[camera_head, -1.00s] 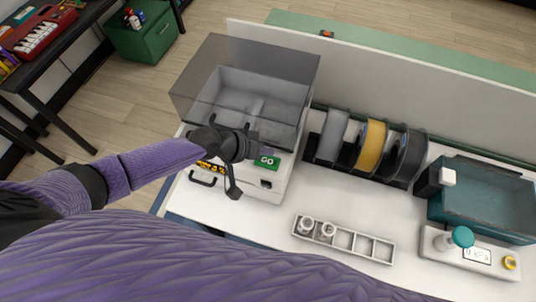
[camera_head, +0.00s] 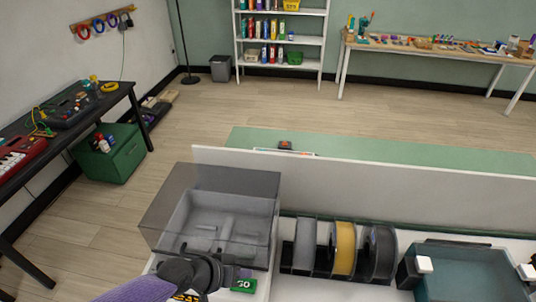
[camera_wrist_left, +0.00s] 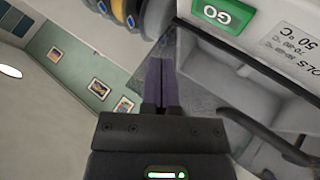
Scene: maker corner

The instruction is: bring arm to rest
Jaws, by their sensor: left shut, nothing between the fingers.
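My left gripper (camera_head: 228,272) is low in the head view, in front of a white machine with a smoky clear cover (camera_head: 214,215). Its green GO button (camera_head: 243,285) is just right of the gripper. In the left wrist view my gripper's two purple fingers (camera_wrist_left: 161,80) are together with nothing between them. The GO button (camera_wrist_left: 223,12) shows there to the right of the fingers, beside a printed temperature label (camera_wrist_left: 296,45). A dark curved handle (camera_wrist_left: 262,133) is at lower right. My right gripper is not in view.
Spools, one of them yellow (camera_head: 343,248), stand in a rack right of the machine. A teal clear-sided bin (camera_head: 470,272) is further right. A pale divider panel (camera_head: 400,190) runs behind them. A black table (camera_head: 75,130) is at left; floor lies between.

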